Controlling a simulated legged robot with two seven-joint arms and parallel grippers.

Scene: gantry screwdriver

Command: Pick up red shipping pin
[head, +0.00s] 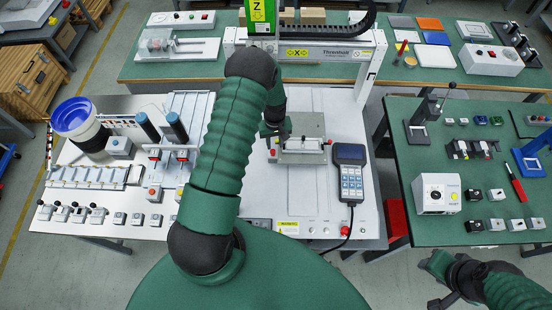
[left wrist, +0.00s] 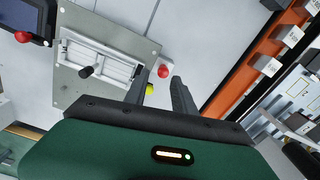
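In the left wrist view a small red knob (left wrist: 162,71), which looks like the red shipping pin, sits beside the grey fixture plate (left wrist: 72,85). A yellow knob (left wrist: 149,88) is close by, partly behind a finger. My left gripper (left wrist: 157,76) is open, its two fingers apart, with the red knob showing between the tips; I see no contact. In the head view my left gripper (head: 277,133) is over the fixture (head: 302,143). My right gripper (head: 441,300) is low at the right, its opening unclear.
The handheld pendant (head: 350,172) lies right of the fixture. The gantry beam (head: 320,52) spans behind it. An orange-edged rack (left wrist: 262,68) stands beside the bed in the left wrist view. The white bed (head: 300,195) is mostly clear in front of the fixture.

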